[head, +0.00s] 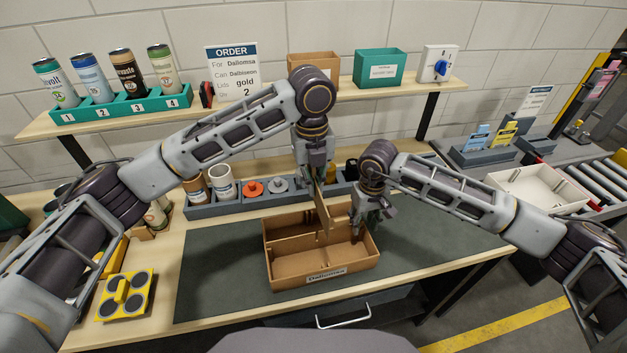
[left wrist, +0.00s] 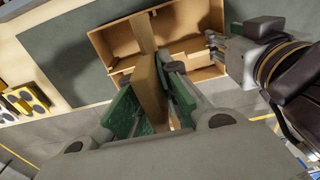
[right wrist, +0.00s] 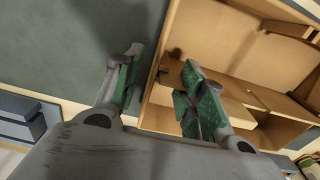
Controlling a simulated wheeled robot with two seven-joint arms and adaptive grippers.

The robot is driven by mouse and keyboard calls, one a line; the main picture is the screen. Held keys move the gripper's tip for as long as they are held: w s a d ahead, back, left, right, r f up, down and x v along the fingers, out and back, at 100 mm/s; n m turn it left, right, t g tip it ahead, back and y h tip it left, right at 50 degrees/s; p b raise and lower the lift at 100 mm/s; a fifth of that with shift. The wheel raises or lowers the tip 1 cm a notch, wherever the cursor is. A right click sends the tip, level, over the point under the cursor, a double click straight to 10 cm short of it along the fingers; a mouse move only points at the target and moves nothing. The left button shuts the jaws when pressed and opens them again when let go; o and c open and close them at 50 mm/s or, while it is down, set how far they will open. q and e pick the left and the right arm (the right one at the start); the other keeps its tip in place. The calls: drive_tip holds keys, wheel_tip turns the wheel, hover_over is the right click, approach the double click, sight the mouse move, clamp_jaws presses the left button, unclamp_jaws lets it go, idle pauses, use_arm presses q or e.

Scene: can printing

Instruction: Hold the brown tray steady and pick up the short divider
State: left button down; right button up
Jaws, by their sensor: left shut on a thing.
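The brown tray (head: 291,279) sits on the dark mat, its front label facing me, with divider walls inside. My left gripper (head: 319,178) is above the tray's back half, shut on the short divider (head: 322,212), a thin brown board hanging down over the tray. In the left wrist view the short divider (left wrist: 150,92) stands between the green finger pads. I cannot tell whether its lower end touches the tray. My right gripper (right wrist: 160,85) is at the tray's right wall, one finger outside and one inside, with a gap visible around the wall.
A yellow holder (head: 126,297) lies at the left. A shelf (head: 215,108) carries cans, an order sign and boxes. The mat is clear on both sides of the tray.

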drive_tip(key=shift+r, duration=3.6)
drive_tip(key=shift+s+f, duration=0.1)
drive_tip(key=shift+s, duration=0.05)
